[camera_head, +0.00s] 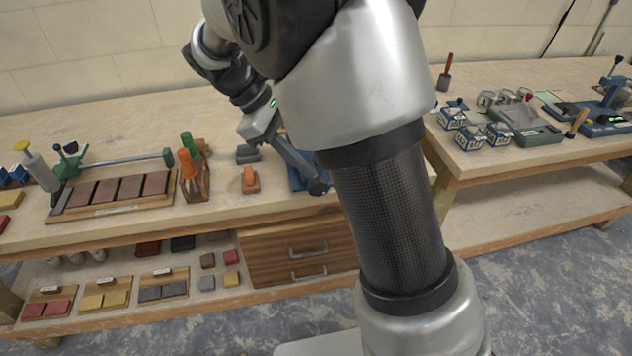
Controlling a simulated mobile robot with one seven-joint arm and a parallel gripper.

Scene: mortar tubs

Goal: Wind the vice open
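A blue body, which looks like the vice (296,178), sits at the front edge of the left bench. It is largely hidden behind my arm. A dark round end (318,187) shows at its front, and a grey bar slants down to it; I cannot tell whether that bar is part of the vice or of my gripper. My gripper (285,150) is above and just left of the blue body, pointing down and right. Its fingers are too small and overlapped to tell whether they are open or touching anything.
Left of the vice are an orange-topped block (250,180), a wooden rack with orange and green handles (194,175) and a tray of brown tiles (115,194). Drawers (300,250) are below. The right bench (470,160) holds blue-and-white boxes and tools. A gap separates the benches.

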